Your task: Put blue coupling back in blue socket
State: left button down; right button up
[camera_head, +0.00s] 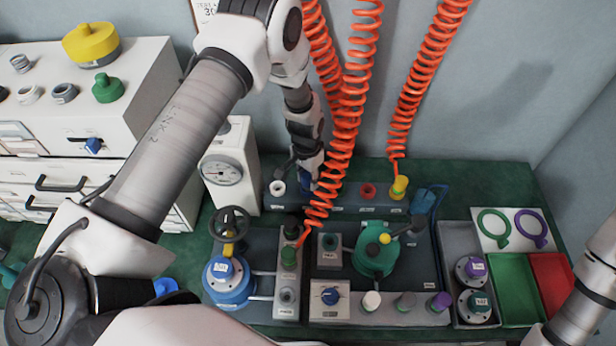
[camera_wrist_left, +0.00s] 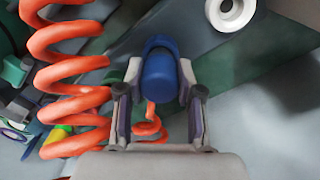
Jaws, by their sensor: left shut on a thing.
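My left gripper (camera_head: 306,180) reaches down to the grey socket rail (camera_head: 338,208) at the back of the green bench. It is shut on the blue coupling (camera_wrist_left: 160,75), which shows between the two fingers in the left wrist view (camera_wrist_left: 158,95). A darker blue rounded part (camera_wrist_left: 158,45) shows just beyond the coupling; I cannot tell if it is the blue socket or whether the coupling is seated. In the head view the gripper hides that spot, between the white socket (camera_head: 278,187) and the red socket (camera_head: 367,190). My right gripper is out of view.
Orange coiled hoses (camera_head: 357,90) hang close beside my left gripper. One hose ends at the yellow coupling (camera_head: 399,186) on the rail. A white gauge box (camera_head: 230,165) stands left of the rail. A blue valve body (camera_head: 229,280) and green housing (camera_head: 373,255) stand in front.

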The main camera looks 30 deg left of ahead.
pick_arm(q)
jog(key=shift+f, duration=0.15)
jog(key=c, duration=0.7)
grip_release()
jog(key=r, duration=1.2)
jog(key=shift+a, duration=0.2)
